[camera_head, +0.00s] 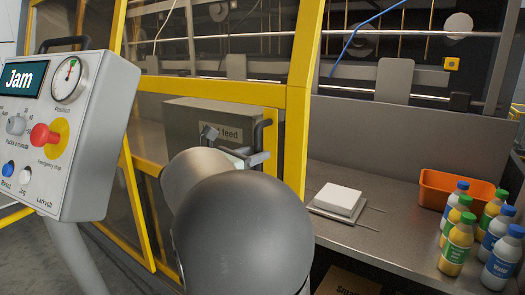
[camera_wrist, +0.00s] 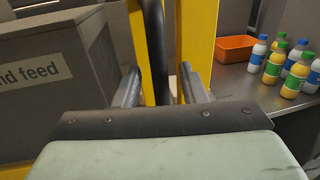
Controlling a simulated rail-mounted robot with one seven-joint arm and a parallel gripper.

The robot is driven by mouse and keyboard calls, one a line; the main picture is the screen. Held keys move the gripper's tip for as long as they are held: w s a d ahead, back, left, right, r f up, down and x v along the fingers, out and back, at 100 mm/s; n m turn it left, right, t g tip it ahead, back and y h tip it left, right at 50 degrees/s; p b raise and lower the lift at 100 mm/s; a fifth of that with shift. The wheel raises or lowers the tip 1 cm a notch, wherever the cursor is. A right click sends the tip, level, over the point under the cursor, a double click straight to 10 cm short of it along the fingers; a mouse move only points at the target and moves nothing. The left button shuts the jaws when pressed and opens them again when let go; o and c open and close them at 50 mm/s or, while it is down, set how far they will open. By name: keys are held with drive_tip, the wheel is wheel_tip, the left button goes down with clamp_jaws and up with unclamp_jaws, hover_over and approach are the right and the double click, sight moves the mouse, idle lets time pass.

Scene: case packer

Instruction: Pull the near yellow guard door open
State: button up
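The near yellow guard door (camera_head: 205,88) has a clear panel. Its right stile stands close beside a yellow post (camera_head: 298,120), so it looks closed or nearly so. A black upright bar handle (camera_head: 264,132) is on that stile. In the wrist view the handle (camera_wrist: 155,45) rises between the fingertips of my gripper (camera_wrist: 158,88). The fingers are apart, one on each side of the handle, with gaps visible. My gripper (camera_head: 256,159) shows only partly in the head view, as my arm hides the rest. The handle's lower end is hidden.
A control panel (camera_head: 110,130) reading "Jam" stands at left. A grey "hand feed" box (camera_head: 185,112) is behind the door. On the steel table (camera_head: 400,215) at right are a white block (camera_head: 338,197), an orange bin (camera_head: 435,190) and several bottles (camera_head: 458,245).

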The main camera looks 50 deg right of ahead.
drive_tip(key=shift+s+d, duration=0.1)
drive_tip(key=shift+d, duration=1.55)
